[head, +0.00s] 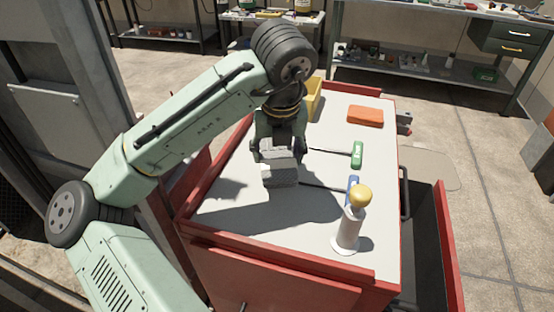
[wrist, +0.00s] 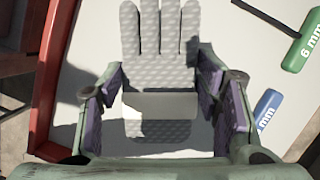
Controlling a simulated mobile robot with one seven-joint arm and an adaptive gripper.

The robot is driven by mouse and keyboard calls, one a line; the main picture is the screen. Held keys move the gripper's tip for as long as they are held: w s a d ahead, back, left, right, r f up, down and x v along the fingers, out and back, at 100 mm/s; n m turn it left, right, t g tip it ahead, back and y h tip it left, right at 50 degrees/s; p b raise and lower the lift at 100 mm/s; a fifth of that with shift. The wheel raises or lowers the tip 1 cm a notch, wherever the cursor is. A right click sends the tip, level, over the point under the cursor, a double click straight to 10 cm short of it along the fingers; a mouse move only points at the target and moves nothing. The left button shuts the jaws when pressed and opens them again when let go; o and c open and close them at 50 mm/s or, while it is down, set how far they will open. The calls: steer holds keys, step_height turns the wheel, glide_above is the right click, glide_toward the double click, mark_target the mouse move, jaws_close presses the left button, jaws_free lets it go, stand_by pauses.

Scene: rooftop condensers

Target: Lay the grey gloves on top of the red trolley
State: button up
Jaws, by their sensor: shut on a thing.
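The grey gloves (head: 281,174) are between the fingers of my gripper (head: 279,152), over the white top of the red trolley (head: 280,262). In the wrist view, the textured grey gloves (wrist: 160,45) point their fingers away from me. The purple-padded fingers of my gripper (wrist: 165,100) stand on both sides of them, shut on them. The trolley's white top (wrist: 90,60) shows behind. I cannot tell whether the gloves touch the top or hang just above it.
On the trolley top are a white, yellow-capped bottle (head: 348,225), a green-handled tool (head: 357,154), a blue-handled tool (head: 351,187), an orange block (head: 365,117) and a yellow bin (head: 314,100). A dark drawer (head: 427,240) is open at right. The top's left front area is clear.

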mark_target(277, 157)
steer(key=shift+a+f, duration=0.1)
steer(key=shift+f, duration=1.8)
steer(key=o, duration=1.2)
steer(key=shift+c, duration=0.2)
steer(key=v, duration=1.2)
steer(key=shift+r, duration=0.15)
